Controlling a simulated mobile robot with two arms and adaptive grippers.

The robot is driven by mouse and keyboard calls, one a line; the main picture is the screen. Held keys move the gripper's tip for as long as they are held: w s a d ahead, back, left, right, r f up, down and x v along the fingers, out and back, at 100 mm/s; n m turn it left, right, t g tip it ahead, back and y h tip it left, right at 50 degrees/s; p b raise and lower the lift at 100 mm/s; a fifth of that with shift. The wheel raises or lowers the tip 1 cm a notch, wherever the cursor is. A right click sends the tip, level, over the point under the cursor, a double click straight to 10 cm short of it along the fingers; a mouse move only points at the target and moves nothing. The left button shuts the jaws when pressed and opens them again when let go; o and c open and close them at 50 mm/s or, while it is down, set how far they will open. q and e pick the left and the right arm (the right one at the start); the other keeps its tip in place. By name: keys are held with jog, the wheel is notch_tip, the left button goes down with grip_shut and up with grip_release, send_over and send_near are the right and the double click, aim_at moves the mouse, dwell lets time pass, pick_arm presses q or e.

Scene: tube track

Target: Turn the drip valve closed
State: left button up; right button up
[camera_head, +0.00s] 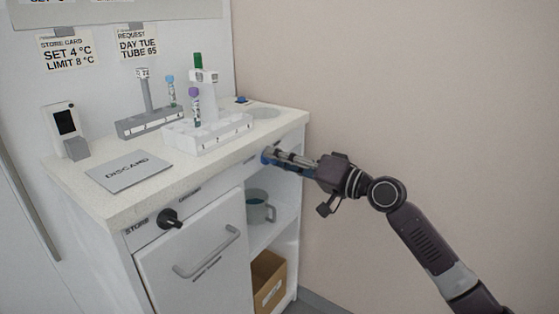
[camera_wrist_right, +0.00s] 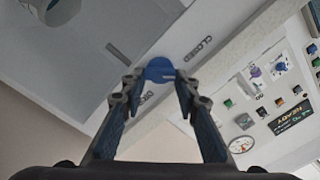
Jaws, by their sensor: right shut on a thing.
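The drip valve is a round blue knob (camera_head: 265,156) on the cabinet's front, just under the counter edge at its right end. My right gripper (camera_head: 273,157) reaches it from the right, its fingers at the knob and partly hiding it. In the right wrist view the blue knob (camera_wrist_right: 159,69) sits between the fingertips of my right gripper (camera_wrist_right: 159,80), which is shut on it. The word CLOSED (camera_wrist_right: 195,47) shows on the panel up and right of the knob there. Another small label below the knob is too blurred to read. My left gripper is not in view.
A black knob (camera_head: 169,218) by a STORE label sits above the cabinet door (camera_head: 197,262). The counter holds a white tube rack (camera_head: 207,133), a grey rack (camera_head: 150,122) and a DISCARD plate (camera_head: 128,171). A mug (camera_head: 258,211) and cardboard box (camera_head: 268,280) sit on open shelves below.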

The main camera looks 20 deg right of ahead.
jog(key=shift+f, duration=0.2)
jog(key=o, duration=0.8)
jog(key=shift+o, duration=0.4)
jog(key=shift+r, duration=0.1)
jog(key=shift+s, duration=0.1)
jog(key=v, duration=1.2)
